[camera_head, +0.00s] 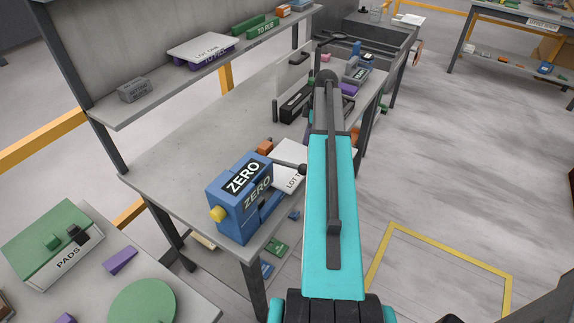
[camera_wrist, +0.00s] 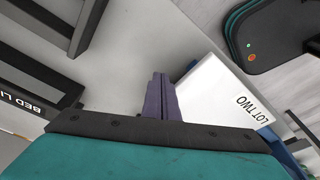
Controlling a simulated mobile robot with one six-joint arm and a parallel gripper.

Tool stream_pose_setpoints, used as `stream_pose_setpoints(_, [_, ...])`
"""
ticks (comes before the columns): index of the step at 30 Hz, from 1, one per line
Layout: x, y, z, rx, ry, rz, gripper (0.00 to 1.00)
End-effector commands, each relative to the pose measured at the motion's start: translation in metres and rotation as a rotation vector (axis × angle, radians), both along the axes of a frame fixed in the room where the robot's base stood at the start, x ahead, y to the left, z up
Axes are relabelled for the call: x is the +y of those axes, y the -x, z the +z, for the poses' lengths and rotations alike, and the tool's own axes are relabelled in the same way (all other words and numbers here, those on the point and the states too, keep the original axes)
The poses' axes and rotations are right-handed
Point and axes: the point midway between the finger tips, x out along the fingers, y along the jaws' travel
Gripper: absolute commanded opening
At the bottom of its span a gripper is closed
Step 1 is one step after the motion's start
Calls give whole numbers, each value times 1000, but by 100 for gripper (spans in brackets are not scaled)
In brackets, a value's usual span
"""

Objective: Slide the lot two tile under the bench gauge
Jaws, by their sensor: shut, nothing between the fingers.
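The white lot two tile (camera_wrist: 222,88) lies flat on the bench to the right of my fingers in the wrist view. In the head view its labelled part (camera_head: 287,180) shows beside the gauge, and my arm hides the rest. The blue bench gauge (camera_head: 240,195), marked ZERO, stands at the bench's near end; a blue part, likely the gauge, shows at the wrist view's right edge. My gripper (camera_wrist: 159,80) is shut and empty, its purple fingertips close to the tile's left edge. I cannot tell whether they touch it. My arm hides the fingertips in the head view.
A dark box (camera_wrist: 28,90) lettered "BED LI" stands left in the wrist view. An orange block (camera_head: 265,147) sits behind the gauge. The shelf (camera_head: 145,108) above the bench bears the lot one tile (camera_head: 204,48) and green blocks. Bare bench top (camera_head: 185,150) lies left of the gauge.

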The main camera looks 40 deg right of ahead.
Motion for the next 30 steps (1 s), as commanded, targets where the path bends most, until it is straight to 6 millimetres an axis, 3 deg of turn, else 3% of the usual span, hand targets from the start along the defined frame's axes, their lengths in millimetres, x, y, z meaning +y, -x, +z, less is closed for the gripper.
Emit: stream_pose_setpoints(30, [11, 4, -3, 0, 0, 0, 0])
